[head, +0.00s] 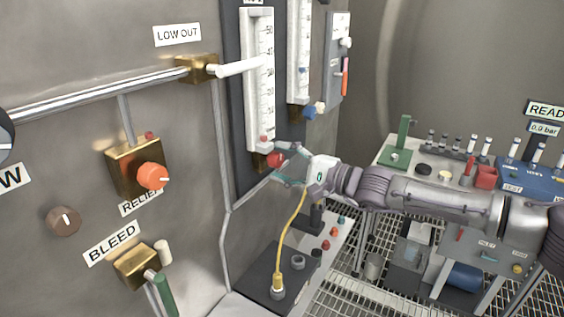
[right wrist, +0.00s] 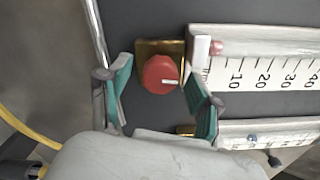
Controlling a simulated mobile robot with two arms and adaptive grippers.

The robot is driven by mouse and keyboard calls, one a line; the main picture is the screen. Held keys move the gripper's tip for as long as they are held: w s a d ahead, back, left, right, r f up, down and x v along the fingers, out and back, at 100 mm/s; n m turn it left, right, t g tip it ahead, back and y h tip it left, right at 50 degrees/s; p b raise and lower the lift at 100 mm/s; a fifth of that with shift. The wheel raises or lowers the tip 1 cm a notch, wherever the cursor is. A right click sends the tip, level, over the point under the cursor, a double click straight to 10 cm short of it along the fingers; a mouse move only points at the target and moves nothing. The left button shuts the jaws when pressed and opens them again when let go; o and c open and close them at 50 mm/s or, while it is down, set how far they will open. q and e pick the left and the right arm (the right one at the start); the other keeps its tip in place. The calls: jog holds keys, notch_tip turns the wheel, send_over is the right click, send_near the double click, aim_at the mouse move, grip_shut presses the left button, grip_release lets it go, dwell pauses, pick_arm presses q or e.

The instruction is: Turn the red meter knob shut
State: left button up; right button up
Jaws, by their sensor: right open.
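The red meter knob (head: 275,159) sits at the foot of the left white scale meter (head: 259,80). In the right wrist view the red knob (right wrist: 159,75) is round, on a brass block, with a white mark pointing right toward the scale. My right gripper (head: 287,167) is at the knob, its jaws open. In the right wrist view its teal fingers stand on either side of the knob, with a visible gap on each side; contact is not seen. My left gripper is not in view.
A second meter with a blue knob (head: 309,113) stands to the right. An orange relief knob (head: 153,176) and a bleed valve (head: 138,265) are on the wall at left. A yellow cable (head: 291,233) rises from the panel below my gripper. A cluttered bench stands at right.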

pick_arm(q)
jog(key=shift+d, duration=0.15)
pick_arm(e)
jog(key=v, duration=1.1)
jog(key=shift+s+d, duration=0.2)
jog(key=shift+d, duration=0.15)
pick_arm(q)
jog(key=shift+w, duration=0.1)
